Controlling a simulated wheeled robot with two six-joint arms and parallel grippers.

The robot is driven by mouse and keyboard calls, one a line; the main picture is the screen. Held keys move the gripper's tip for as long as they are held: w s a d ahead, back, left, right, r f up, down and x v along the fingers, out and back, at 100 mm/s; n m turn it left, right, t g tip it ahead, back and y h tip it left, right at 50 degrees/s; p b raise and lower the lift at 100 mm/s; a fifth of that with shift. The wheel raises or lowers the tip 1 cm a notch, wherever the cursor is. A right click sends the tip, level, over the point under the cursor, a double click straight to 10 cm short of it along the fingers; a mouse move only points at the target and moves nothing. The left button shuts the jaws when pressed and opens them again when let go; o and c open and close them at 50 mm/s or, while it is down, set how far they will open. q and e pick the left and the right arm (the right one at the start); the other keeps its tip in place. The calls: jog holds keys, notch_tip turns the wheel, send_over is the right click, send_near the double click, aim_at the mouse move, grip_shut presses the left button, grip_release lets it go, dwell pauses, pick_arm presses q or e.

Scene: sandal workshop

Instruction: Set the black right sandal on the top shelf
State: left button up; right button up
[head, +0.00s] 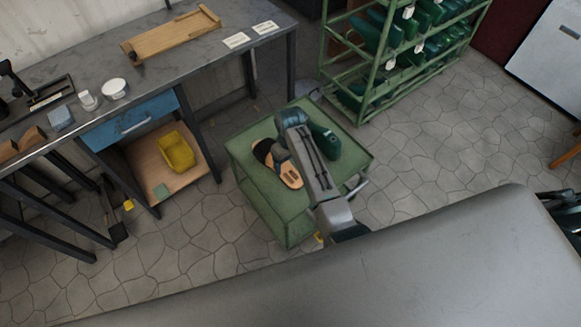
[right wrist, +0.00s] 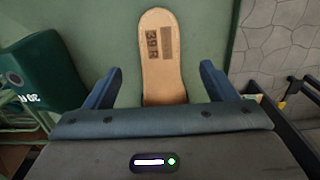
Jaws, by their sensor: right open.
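The black sandal (head: 262,151) with a tan insole marked 39 R lies on top of the green cart (head: 245,150). Its insole also shows in the right wrist view (right wrist: 162,45), heel end away from my gripper. My right gripper (head: 284,158) is at the strap end of the sandal, partly hidden by my arm. In the right wrist view its fingers (right wrist: 162,72) are apart, one on each side of the insole. The strap is hidden there beneath the gripper. My left gripper is not in view. The green rack (head: 373,75) has several levels; its top is cut off.
A dark green shoe last (head: 325,142) stands on the cart beside the sandal, also left in the wrist view (right wrist: 45,75). Several green lasts fill the rack. A grey workbench (head: 190,60) with a wooden board (head: 170,35) is at left.

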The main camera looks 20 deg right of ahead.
pick_arm(q)
jog(key=shift+s+f, duration=0.3)
jog(key=shift+s, duration=0.1)
pick_arm(e)
notch_tip(320, 180, up, 4)
jog(key=shift+f, duration=0.1)
